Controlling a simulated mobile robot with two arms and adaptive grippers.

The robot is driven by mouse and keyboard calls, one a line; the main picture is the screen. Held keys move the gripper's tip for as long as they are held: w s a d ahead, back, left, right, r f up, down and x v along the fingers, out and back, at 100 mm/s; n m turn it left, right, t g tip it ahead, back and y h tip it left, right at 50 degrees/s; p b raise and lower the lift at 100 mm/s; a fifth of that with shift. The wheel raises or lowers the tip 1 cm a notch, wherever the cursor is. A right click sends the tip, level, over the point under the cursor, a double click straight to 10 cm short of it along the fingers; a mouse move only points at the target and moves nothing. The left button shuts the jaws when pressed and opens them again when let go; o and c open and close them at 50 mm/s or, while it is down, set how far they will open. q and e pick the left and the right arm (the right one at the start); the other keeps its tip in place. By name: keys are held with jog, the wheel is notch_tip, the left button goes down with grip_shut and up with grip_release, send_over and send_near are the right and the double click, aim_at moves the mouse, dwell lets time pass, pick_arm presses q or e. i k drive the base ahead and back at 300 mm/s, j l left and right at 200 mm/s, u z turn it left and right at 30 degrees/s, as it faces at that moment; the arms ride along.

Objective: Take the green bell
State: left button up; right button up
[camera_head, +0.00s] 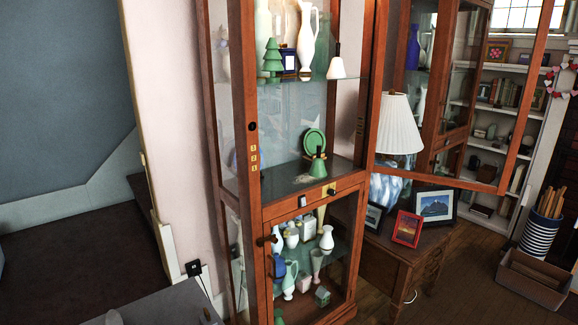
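The green bell (318,167) stands upright on the middle shelf of the tall wooden curio cabinet (248,200). It has a small, darker handle on top. A round green plate (314,142) stands upright just behind it and is partly covered by it. The upper glass door (487,186) appears swung open to the right, so the bell shows unobstructed. A white bell (337,69) with a dark handle sits on the shelf above, near its right end. Neither of my grippers is in view.
Green tree figurine (272,62), framed picture (290,62) and white vases crowd the upper shelf. The lower compartment, its door shut, holds several vases.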

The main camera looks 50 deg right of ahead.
aim_at(317, 170)
jog(key=z, duration=1.9)
jog(key=i+l+u, duration=0.15)
jog(key=u, duration=0.2)
jog(key=i+l+u, duration=0.15)
jog(key=u, duration=0.15)
jog(key=i+l+u, duration=0.15)
jog(key=l+u, duration=0.2)
